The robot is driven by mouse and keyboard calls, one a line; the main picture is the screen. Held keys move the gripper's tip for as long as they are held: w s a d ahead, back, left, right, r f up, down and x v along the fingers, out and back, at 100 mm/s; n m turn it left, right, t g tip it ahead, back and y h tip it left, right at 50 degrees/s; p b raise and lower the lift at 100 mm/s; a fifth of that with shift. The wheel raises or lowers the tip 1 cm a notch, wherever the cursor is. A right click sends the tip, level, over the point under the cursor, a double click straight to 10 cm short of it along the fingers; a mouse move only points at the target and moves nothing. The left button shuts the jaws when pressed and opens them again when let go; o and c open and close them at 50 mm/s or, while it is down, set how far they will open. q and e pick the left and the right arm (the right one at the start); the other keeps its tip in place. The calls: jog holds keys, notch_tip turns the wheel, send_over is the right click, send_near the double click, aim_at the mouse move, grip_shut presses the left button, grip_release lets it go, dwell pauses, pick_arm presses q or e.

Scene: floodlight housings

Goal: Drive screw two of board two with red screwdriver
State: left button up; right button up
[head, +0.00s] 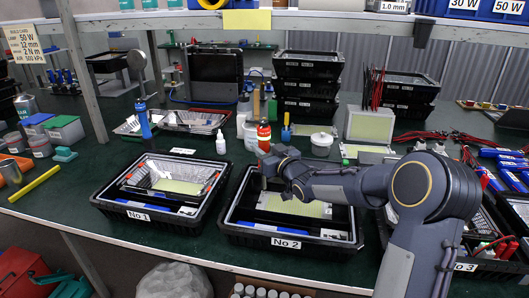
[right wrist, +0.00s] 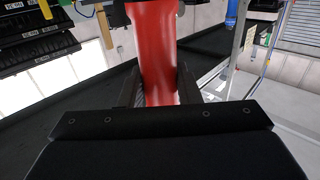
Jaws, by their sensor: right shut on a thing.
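The red screwdriver (head: 264,134) stands upright above the back left part of the tray marked No 2 (head: 290,243), its red handle up. My right gripper (head: 268,160) is shut on it, and in the right wrist view the red handle (right wrist: 157,55) sits between the two fingers. Board two, a pale yellow-green panel (head: 295,206) in a light housing, lies in the No 2 tray. My gripper and forearm cover part of it. The screws are too small to make out, and I cannot tell whether the screwdriver's tip touches anything. My left gripper is not in view.
The tray marked No 1 (head: 147,215) holds another housing on the left. The No 3 tray (head: 487,265) is partly behind my right arm. A blue screwdriver (head: 144,122), a white bottle (head: 221,143) and a white tub (head: 321,145) stand behind the trays. Shelf posts rise from the bench.

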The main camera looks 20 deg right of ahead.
aim_at(267, 129)
jog(key=shift+r+p, duration=2.15)
jog(key=shift+r, duration=1.6)
jog(key=shift+f, duration=0.15)
